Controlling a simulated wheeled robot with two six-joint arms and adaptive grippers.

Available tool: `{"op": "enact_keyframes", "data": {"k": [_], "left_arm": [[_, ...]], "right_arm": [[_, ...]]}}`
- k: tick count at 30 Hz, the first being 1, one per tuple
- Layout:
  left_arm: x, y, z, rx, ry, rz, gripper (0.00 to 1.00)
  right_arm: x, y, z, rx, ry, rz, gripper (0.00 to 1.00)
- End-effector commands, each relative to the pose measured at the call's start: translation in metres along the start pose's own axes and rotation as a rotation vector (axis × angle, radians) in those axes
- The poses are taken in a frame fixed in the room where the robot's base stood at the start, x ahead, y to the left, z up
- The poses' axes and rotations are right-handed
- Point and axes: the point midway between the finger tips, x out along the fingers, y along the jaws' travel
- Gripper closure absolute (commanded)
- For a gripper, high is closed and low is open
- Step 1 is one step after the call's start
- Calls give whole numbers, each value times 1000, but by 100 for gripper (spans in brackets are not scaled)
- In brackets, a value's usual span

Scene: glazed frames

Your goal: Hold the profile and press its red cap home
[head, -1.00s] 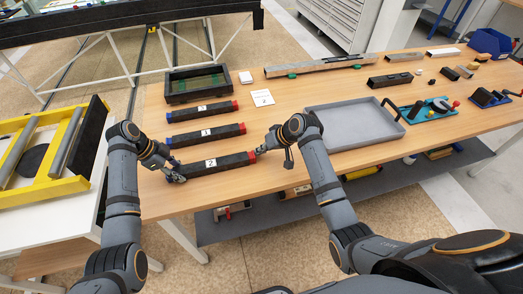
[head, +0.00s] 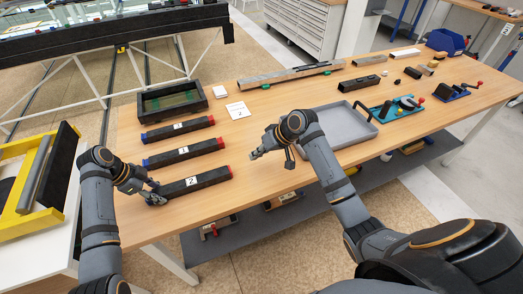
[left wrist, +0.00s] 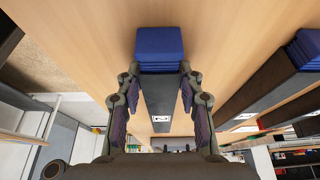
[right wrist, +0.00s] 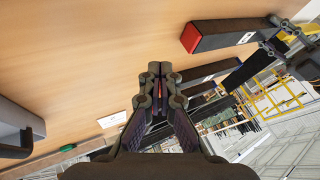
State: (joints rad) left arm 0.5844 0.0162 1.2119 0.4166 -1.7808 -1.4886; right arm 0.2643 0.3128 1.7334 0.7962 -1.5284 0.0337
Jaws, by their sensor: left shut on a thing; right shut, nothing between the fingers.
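The dark profile labelled 2 (head: 197,182) lies along the front of the wooden table. My left gripper (head: 156,196) is shut on it near its left end; in the left wrist view the fingers (left wrist: 159,82) flank the bar beside its blue cap (left wrist: 160,48). The red cap (head: 230,172) is on the profile's right end. In the right wrist view the red cap (right wrist: 190,38) sits against the bar end, with no clear gap visible. My right gripper (head: 256,154) is shut and empty, apart from the cap, above the table to its right; its closed fingertips (right wrist: 161,70) show too.
Two similar profiles (head: 184,152) (head: 178,130) with blue and red ends lie behind. A dark tray (head: 172,114) and a label card (head: 238,110) are farther back. A grey tray (head: 375,131) is to the right, behind my right arm.

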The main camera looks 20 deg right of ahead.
Motion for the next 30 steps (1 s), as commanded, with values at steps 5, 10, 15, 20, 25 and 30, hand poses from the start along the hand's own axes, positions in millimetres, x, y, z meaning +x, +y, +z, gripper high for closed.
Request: {"op": "enact_keyframes", "data": {"k": [5,10,15,20,25,30], "left_arm": [[0,0,1,-1,-1,1,93],[0,0,1,-1,-1,1,93],[0,0,1,-1,-1,0,93],[0,0,1,-1,-2,0,93],[0,0,1,0,-2,0,44],[0,0,1,0,-1,0,36]], "right_arm": [[-27,1,0,-2,0,2,100],[-36,0,0,0,-1,0,100],[-36,0,0,0,-1,-1,100],[-36,0,0,0,-1,-1,100],[-36,0,0,0,-1,-1,100],[-36,0,0,0,-1,-1,100]]}}
